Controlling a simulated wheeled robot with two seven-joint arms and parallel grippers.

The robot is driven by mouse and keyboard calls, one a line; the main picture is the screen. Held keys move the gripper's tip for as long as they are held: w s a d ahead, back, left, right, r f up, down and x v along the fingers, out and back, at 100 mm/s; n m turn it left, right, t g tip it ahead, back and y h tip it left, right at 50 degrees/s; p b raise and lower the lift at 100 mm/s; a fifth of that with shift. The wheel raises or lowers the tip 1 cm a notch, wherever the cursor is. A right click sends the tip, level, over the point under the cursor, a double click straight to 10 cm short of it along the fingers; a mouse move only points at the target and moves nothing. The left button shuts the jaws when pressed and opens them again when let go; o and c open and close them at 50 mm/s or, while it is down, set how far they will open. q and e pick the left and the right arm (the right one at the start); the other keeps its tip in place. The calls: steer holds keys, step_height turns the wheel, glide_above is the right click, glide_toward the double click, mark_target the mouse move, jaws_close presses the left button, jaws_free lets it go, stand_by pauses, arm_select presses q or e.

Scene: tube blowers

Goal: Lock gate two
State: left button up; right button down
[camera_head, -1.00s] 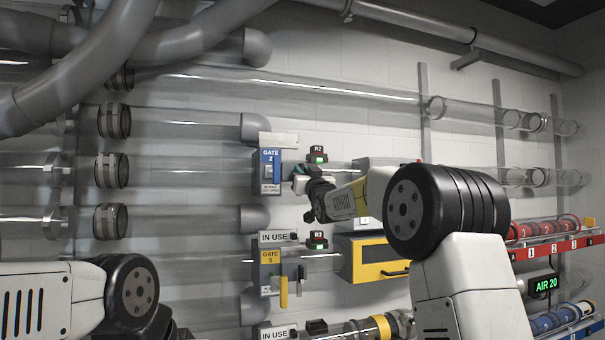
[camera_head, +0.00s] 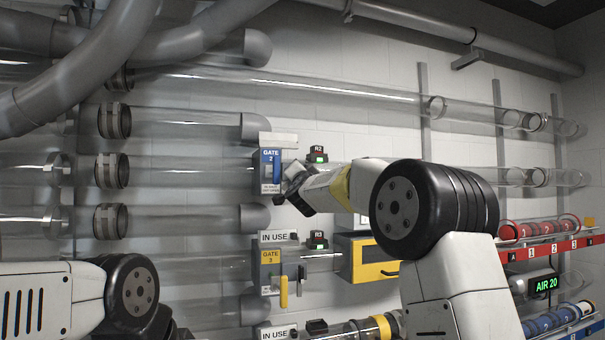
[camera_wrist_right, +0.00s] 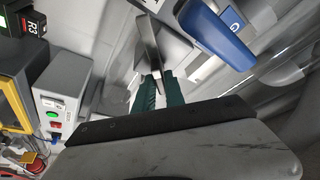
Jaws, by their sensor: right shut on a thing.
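Gate two is a blue-and-white panel (camera_head: 270,172) on the pipe wall, marked GATE 2. My right gripper (camera_head: 289,188) is at its right edge, and its fingers are mostly hidden in the head view. In the right wrist view its two teal fingers (camera_wrist_right: 157,82) are shut on a thin grey metal lever (camera_wrist_right: 149,42) that stands out from a grey block. A blue handle (camera_wrist_right: 215,36) is beside it, apart from the fingers. My left arm shows at the lower left, but its gripper is out of view.
An R2 lamp box (camera_head: 318,154) with a green light is just above the right gripper. Gate three (camera_head: 271,270), with a yellow handle (camera_head: 283,292), is below. A yellow-framed box (camera_head: 373,258) is to its right. Clear tubes (camera_head: 180,170) run along the wall.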

steer(key=shift+m+g+h, duration=0.4)
steer(key=shift+m+g, duration=0.15)
steer(key=shift+m, duration=1.1)
steer(key=shift+m+g+h, duration=0.4)
steer(key=shift+m+g, duration=0.1)
steer(key=shift+m, duration=1.2)
steer(key=shift+m+g+h, duration=0.4)
steer(key=shift+m+g, duration=0.15)
steer(key=shift+m, duration=1.1)
steer(key=c, duration=1.5)
jaws_free()
steer(key=shift+o, duration=0.2)
steer(key=shift+s, duration=0.1)
steer(key=s, duration=0.7)
steer(key=shift+s+a, duration=0.25)
steer(key=shift+s, duration=0.05)
